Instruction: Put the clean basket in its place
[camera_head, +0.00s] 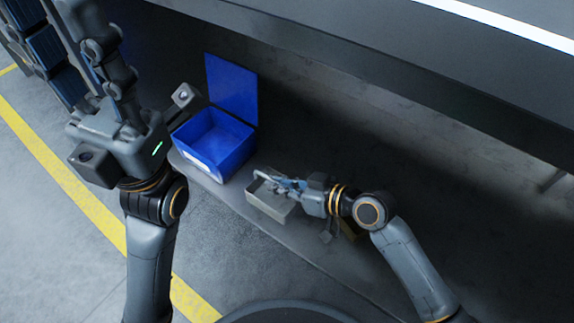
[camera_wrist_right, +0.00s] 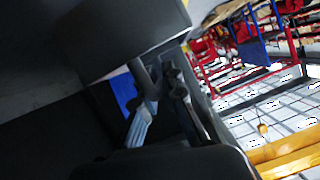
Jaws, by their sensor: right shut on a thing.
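In the head view, a small grey open-topped basket (camera_head: 266,206) is at the front edge of the dark shelf, right of the blue bin. My right gripper (camera_head: 283,184) is shut on its rim from the right side. I cannot tell whether the basket rests on the shelf or hangs just above it. In the right wrist view, the basket's grey wall (camera_wrist_right: 125,35) fills the upper left, close to the fingers (camera_wrist_right: 165,95). My left gripper (camera_head: 95,50) is at the upper left, apart from the basket; its fingertips do not show clearly.
A blue bin (camera_head: 215,150) with its lid standing open and a white label is on the shelf (camera_head: 235,200). A dark counter (camera_head: 400,55) overhangs the shelf at the back. A yellow floor line (camera_head: 70,180) runs at the left. Bare shelf lies behind the basket.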

